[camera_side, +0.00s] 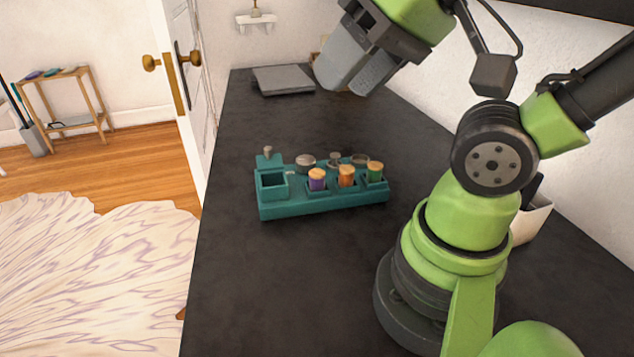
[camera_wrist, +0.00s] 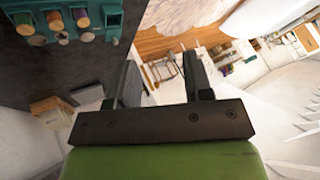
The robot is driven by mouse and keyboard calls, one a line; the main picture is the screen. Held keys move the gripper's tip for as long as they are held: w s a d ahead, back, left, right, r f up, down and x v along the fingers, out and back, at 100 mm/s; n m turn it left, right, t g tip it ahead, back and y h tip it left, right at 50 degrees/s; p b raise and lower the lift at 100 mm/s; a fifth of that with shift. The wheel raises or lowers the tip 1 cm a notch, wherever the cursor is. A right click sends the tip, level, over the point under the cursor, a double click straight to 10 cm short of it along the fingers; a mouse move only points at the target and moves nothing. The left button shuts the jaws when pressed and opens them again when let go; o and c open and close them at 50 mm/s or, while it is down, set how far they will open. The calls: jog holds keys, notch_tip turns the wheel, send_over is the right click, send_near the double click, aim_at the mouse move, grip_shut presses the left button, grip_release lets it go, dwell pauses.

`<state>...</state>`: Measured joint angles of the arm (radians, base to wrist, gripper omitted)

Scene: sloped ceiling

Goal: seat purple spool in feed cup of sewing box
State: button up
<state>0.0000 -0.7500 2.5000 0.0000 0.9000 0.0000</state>
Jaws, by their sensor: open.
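The teal sewing box (camera_side: 325,201) lies on the dark worktop in the side view, and part of it shows at the upper left of the wrist view (camera_wrist: 110,5). The purple spool (camera_side: 317,182) stands upright in a slot of the box, with an orange-brown top; it also shows in the wrist view (camera_wrist: 81,18). A square cup (camera_side: 272,180) at the box's left end looks empty and appears to be the feed cup. My gripper (camera_side: 345,84) is open and empty, above and behind the box, well clear of it. Its fingers also show in the wrist view (camera_wrist: 160,68).
An orange spool (camera_side: 346,177) and a green spool (camera_side: 375,172) stand right of the purple one. Several round metal-coloured pieces (camera_side: 306,162) sit along the box's back. A grey flat slab (camera_side: 283,80) lies at the far end. The worktop left and front is clear.

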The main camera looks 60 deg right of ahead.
jog(key=g+h, duration=0.2)
jog(key=g, duration=0.5)
send_over(317, 172)
jog(key=shift+m, duration=0.3)
notch_tip(317, 172, down, 16)
jog(key=shift+a+f, duration=0.1)
notch_tip(317, 172, down, 4)
jog(key=shift+s+f, duration=0.1)
jog(key=shift+f, duration=2.85)
jog(key=shift+c, duration=0.2)
jog(key=c, duration=0.6)
